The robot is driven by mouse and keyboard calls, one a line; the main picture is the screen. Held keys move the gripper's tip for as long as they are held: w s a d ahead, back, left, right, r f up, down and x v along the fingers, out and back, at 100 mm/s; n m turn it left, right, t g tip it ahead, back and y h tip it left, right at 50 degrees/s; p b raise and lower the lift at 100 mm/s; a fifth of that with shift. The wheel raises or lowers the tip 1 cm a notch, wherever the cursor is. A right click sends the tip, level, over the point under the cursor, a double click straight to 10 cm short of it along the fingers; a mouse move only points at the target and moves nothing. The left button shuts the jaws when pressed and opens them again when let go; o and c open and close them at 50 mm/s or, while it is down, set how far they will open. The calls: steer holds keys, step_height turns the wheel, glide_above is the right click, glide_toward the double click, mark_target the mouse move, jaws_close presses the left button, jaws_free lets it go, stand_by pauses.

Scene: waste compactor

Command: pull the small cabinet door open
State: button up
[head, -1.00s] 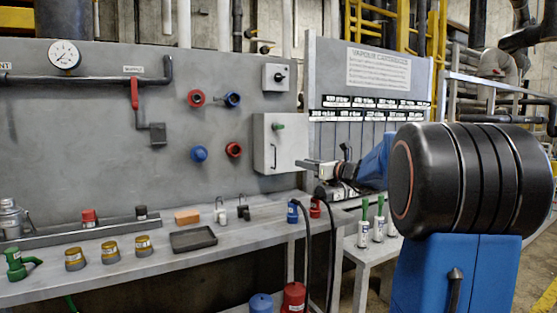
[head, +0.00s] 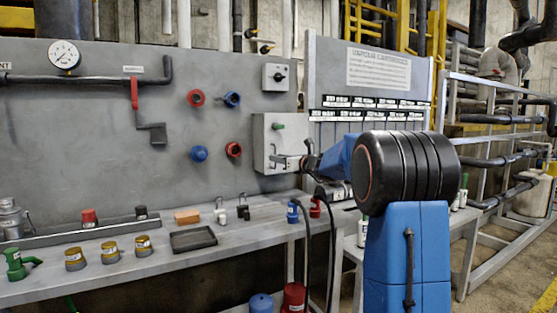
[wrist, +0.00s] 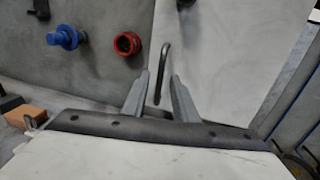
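In the wrist view my gripper's two fingers (wrist: 158,76) are apart, one on each side of the handle's lower part. I cannot see contact with the handle.
A red fitting (wrist: 128,43) and a blue fitting (wrist: 67,36) stick out of the panel left of the door. The bench (head: 130,270) below carries several small items, including an orange block (head: 187,217) and a black tray (head: 194,238). A labelled board (head: 375,75) stands to the right.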

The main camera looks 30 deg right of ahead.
steer(key=shift+w, duration=0.2)
jaws_close()
stand_by(1.4)
